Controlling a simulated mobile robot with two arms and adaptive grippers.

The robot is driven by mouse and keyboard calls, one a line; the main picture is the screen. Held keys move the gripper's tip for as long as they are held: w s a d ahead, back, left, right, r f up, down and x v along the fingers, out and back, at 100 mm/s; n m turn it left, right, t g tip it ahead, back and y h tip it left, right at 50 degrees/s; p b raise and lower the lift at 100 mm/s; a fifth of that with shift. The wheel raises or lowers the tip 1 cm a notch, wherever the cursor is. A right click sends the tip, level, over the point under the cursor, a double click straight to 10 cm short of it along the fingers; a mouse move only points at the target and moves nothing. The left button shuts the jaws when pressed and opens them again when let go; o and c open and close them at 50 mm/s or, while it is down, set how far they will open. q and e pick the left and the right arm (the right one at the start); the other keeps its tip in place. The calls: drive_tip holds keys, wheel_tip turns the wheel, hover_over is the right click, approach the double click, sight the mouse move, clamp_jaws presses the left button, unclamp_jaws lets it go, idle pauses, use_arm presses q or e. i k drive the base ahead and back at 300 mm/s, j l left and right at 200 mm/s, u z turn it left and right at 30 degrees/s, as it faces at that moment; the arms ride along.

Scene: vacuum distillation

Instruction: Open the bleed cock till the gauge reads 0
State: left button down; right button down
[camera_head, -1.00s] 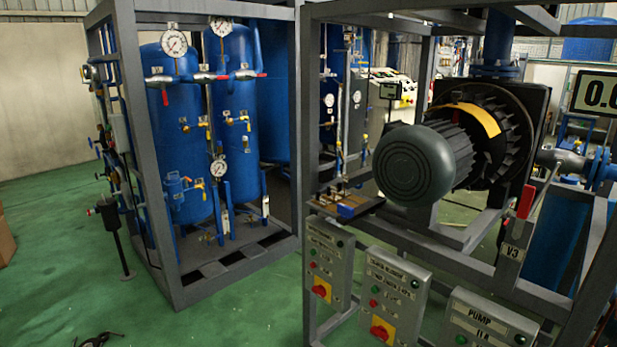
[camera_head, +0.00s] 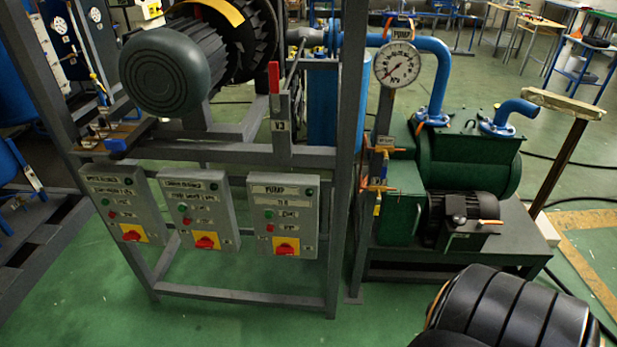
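A round white pressure gauge (camera_head: 398,64) stands on a thin post below the pump sign, right of the middle. Its needle seems to point to the lower left, but the figures are too small to read. Below it, small cock fittings (camera_head: 377,187) with orange, blue and yellow parts sit on the post beside the green pump set. Which of them is the bleed cock, and how its handle is turned, I cannot tell. Neither gripper is in view; only a black ribbed part of my arm shows at the lower right.
A steel frame carries a grey motor (camera_head: 172,70), a red-handled valve marked V3 (camera_head: 274,78) and several control boxes, one a pump box (camera_head: 284,215). The green pump set (camera_head: 465,165) stands right, with a wooden-topped post (camera_head: 562,104) beyond. Green floor is open in front.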

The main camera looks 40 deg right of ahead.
sight(377, 208)
drive_tip(key=z, duration=0.9)
drive_tip(key=i+l+z, duration=0.75)
drive_tip(key=l, duration=0.1)
